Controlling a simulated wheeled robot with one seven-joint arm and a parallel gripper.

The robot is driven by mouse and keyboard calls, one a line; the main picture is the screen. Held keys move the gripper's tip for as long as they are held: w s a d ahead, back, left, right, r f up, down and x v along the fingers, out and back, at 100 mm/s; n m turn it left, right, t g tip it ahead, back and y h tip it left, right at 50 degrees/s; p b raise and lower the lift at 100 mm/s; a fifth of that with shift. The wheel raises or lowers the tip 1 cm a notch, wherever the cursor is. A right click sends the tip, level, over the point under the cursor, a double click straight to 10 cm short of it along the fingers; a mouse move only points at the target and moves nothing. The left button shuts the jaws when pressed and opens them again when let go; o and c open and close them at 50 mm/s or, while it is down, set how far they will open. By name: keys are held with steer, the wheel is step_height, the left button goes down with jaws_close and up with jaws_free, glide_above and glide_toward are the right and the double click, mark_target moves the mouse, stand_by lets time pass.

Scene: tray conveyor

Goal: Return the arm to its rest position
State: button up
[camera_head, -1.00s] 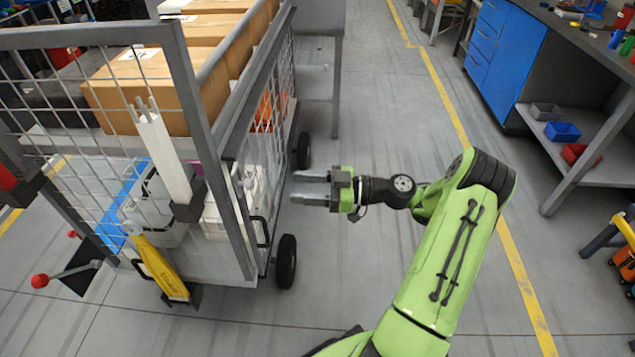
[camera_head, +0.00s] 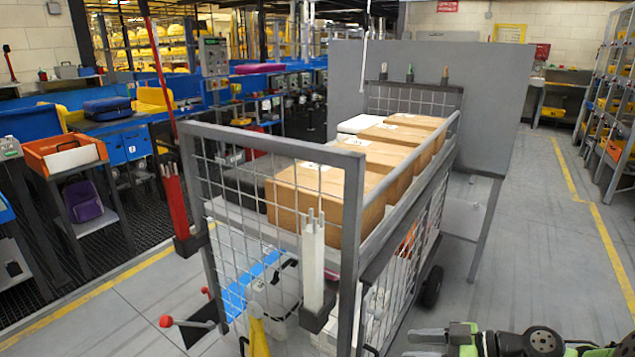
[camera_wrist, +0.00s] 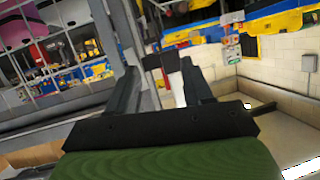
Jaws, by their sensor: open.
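My gripper (camera_head: 428,344) shows at the bottom right edge of the head view, to the right of the wire-mesh cart. Its two grey fingers point left and stand apart with nothing between them. In the wrist view my gripper (camera_wrist: 160,88) also shows two dark fingers spread apart and empty. Only the wrist end of my arm shows in the head view; the rest lies below the frame.
A grey wire-mesh cart (camera_head: 352,200) carries several cardboard boxes (camera_head: 320,190) on its upper shelf. A tall grey panel (camera_head: 490,110) stands behind it. An orange tray (camera_head: 65,152) sits at the left. The floor (camera_head: 540,240) right of the cart is clear.

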steer(key=s+a+r+m+g+h, duration=0.3)
steer(key=s+a+r+m+h, duration=0.15)
steer(key=s+a+h, duration=0.35)
steer(key=s+r+m+t+h, duration=0.1)
steer(key=s+r+m+h, duration=0.15)
steer(key=s, duration=0.35)
steer(key=s+r+m+t+h, duration=0.1)
steer(key=s+r+m+h, duration=0.1)
steer(key=s+r+m, duration=0.3)
step_height(320, 180, up, 13)
steer(key=s+p, duration=0.2)
steer(key=p, duration=1.2)
steer(key=shift+d+f+t+p, duration=0.15)
steer(key=shift+d+t+p, duration=0.2)
steer(key=shift+d, duration=0.1)
steer(key=shift+c, duration=0.4)
